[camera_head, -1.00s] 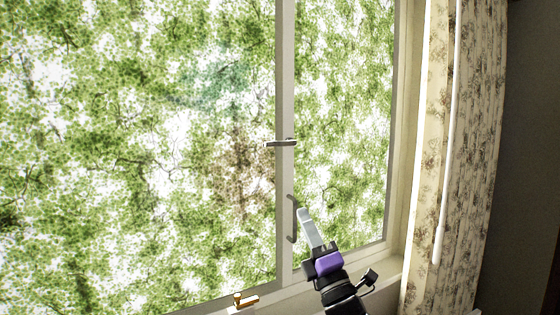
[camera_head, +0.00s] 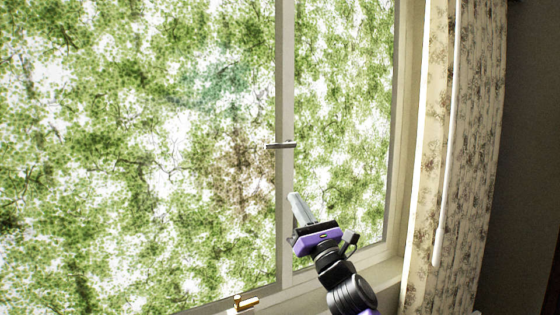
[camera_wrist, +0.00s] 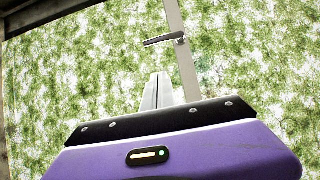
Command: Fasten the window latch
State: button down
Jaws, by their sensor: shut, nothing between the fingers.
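The window latch (camera_head: 281,146) is a small grey lever on the upright bar between the two panes. It lies nearly level across the bar in the head view. It also shows in the wrist view (camera_wrist: 163,39), above the fingers. My gripper (camera_head: 294,197) is below the latch, its fingers pointing up. The fingers (camera_wrist: 158,77) are together and empty, and appear apart from the latch. A curved pull handle lower on the bar is now hidden behind my gripper.
The window's upright bar (camera_head: 285,90) runs behind my fingers. A floral curtain (camera_head: 470,150) and a white rod (camera_head: 448,150) hang to the right.

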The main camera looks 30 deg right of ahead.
jog(key=s+r+p+x, duration=0.1)
jog(key=r+p+x, duration=0.1)
jog(key=x, duration=1.1)
jog(key=shift+s+p, duration=0.35)
jog(key=shift+p, duration=0.55)
jog(key=shift+a+b, duration=0.25)
jog(key=shift+b, duration=0.15)
jog(key=shift+r+m, duration=0.15)
jog(key=shift+m, duration=0.35)
jog(key=shift+r+m+h+b, duration=0.15)
jog(key=shift+m+h+b, duration=0.15)
jog(key=shift+h+b, duration=0.3)
